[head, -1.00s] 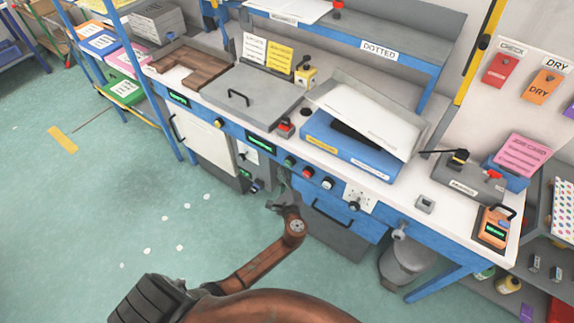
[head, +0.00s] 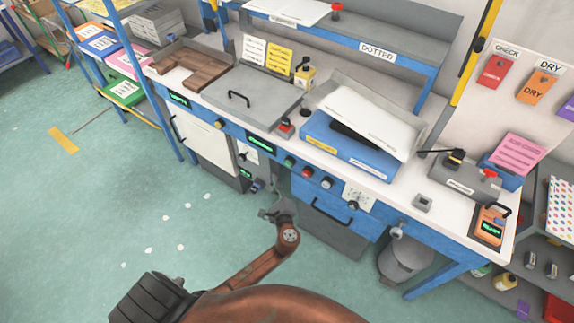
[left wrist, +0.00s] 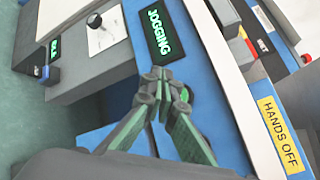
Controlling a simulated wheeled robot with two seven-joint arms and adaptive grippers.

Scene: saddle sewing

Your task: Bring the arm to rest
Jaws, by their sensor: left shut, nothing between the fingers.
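My left arm (head: 250,275) comes up from the bottom of the head view and bends toward the bench front. My left gripper (head: 277,212) is small there, in front of the blue front panel and above the floor. In the left wrist view the left gripper (left wrist: 163,88) has its fingers together with nothing between them. The green display reading JOGGING (left wrist: 160,35) is just beyond the fingertips in that view. I see no right gripper.
The blue bench (head: 262,145) carries a grey lidded unit (head: 255,92), a blue box with a tilted white lid (head: 345,145) and a grey device (head: 465,182). Coloured buttons line its front. A grey bin (head: 405,260) stands under it.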

